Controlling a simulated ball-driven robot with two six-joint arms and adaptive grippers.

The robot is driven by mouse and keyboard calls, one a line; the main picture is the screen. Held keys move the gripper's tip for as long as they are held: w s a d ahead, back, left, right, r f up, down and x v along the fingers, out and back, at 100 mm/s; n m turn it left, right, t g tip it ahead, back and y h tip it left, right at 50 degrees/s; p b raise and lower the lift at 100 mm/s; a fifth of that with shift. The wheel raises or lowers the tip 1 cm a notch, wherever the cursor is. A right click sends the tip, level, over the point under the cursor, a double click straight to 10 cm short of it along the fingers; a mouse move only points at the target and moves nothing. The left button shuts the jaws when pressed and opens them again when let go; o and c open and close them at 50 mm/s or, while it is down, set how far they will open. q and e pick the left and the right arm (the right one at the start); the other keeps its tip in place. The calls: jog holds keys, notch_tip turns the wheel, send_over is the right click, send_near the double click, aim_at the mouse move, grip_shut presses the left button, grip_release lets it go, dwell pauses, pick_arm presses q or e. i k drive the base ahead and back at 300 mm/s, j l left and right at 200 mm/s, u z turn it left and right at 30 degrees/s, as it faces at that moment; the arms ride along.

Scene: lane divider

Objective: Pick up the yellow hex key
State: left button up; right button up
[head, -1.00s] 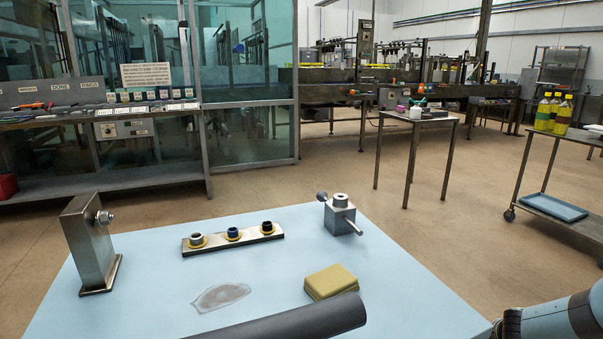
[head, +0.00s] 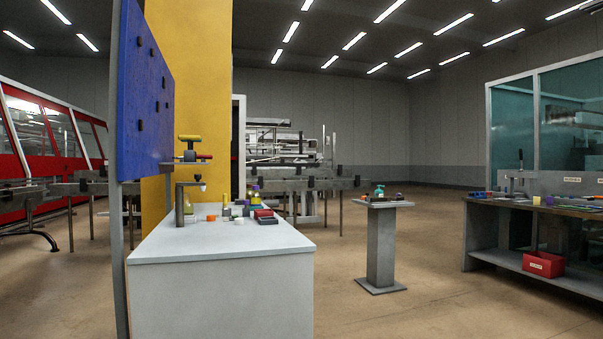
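A small yellow-handled item (head: 190,137) shows on or above a small shelf (head: 185,163) at the blue board, left of centre. It looks like a T-shaped handle on a short dark shaft. It is too small to tell for sure whether it is the yellow hex key. A small upright yellow item (head: 227,200) stands among the things on the grey counter and is also too small to identify. Neither of my grippers is in view.
A grey counter (head: 215,280) fills the near left, with several small items at its back. A blue board (head: 145,95) stands behind its left side. A pedestal table (head: 380,245) stands at centre right. A workbench (head: 490,230) is at the right. Floor between is open.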

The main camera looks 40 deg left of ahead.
aim_at(181, 137)
jog(key=u, duration=2.1)
jog(key=k+j+z, duration=0.2)
jog(key=z, duration=2.85)
jog(key=u, duration=3)
